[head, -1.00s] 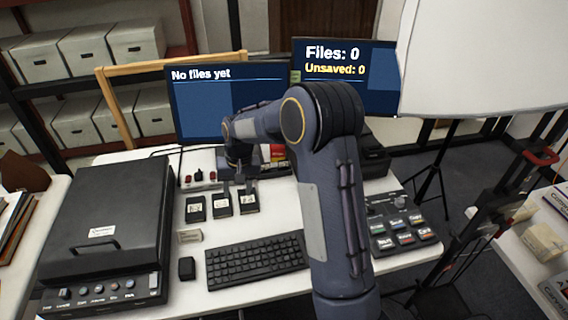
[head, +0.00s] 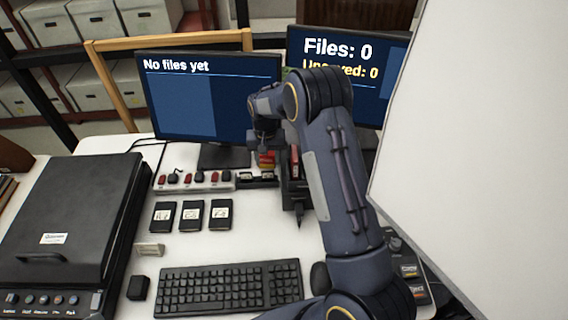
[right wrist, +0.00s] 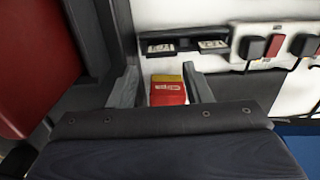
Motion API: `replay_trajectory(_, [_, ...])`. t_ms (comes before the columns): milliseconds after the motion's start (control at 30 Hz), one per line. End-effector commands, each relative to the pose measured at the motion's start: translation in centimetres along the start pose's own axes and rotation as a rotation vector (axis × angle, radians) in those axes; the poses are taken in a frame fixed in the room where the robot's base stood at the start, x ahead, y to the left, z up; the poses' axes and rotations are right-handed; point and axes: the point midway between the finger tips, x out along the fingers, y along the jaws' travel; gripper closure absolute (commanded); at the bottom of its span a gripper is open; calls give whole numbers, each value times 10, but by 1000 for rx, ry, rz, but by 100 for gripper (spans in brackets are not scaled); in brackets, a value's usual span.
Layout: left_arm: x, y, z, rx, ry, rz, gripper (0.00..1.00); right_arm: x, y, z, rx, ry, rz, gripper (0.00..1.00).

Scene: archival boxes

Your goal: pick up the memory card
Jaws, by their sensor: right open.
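A small red and yellow block, which looks like the memory card (right wrist: 168,92), shows between the two spread fingers of my right gripper (right wrist: 163,88) in the right wrist view. The fingers stand either side of it with gaps. In the head view the card (head: 266,160) is partly hidden just below my right gripper (head: 266,142), between the left monitor's foot and a dark upright device. My right gripper is open and holds nothing. My left gripper is out of view.
A black two-slot tray (head: 257,179) and a power strip (head: 195,180) with red and black plugs are close by. The dark device (head: 296,185) stands right beside the gripper. Three black labelled cartridges (head: 192,215) and a keyboard (head: 230,288) lie nearer.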

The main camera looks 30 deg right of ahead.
Motion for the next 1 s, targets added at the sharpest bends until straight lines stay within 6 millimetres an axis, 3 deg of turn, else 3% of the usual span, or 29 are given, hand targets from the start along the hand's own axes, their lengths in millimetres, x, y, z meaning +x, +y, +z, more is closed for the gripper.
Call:
replay_trajectory(367, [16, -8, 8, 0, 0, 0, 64, 36, -1, 1, -1, -1, 0, 55])
replay_trajectory(633, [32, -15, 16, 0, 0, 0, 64, 76, -2, 1, 0, -2, 0, 55])
replay_trajectory(900, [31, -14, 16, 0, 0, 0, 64, 77, -2, 0, 0, 0, -1, 57])
replay_trajectory(1000, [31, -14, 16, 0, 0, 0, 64, 77, -2, 0, 0, 0, -1, 70])
